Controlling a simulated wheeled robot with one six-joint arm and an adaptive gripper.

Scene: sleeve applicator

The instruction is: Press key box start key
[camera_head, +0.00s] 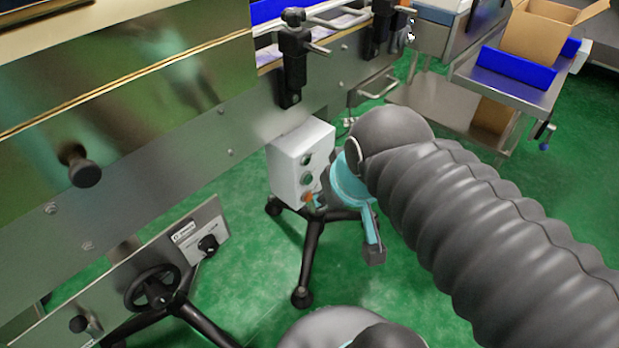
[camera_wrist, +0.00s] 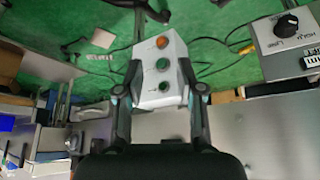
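The white key box (camera_head: 292,180) stands on a dark tripod stand in the middle of the head view. Its face carries an upper green key (camera_head: 306,159), a middle green key (camera_head: 306,179) and a lower orange key (camera_head: 309,197). In the wrist view the key box (camera_wrist: 148,94) is upside down, with the orange key (camera_wrist: 162,42) on top and the two green keys below. No label tells which is the start key. My gripper (camera_wrist: 160,68) is open and empty, its fingers on either side of the box face. Whether they touch it is unclear. In the head view my arm partly hides the gripper.
A steel machine (camera_head: 130,150) with clamps fills the left and back. A handwheel panel (camera_head: 170,270) sits low at the left. A steel cart (camera_head: 520,85) with blue trays and a cardboard box (camera_head: 540,30) stands at the back right. Green floor is open around the stand.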

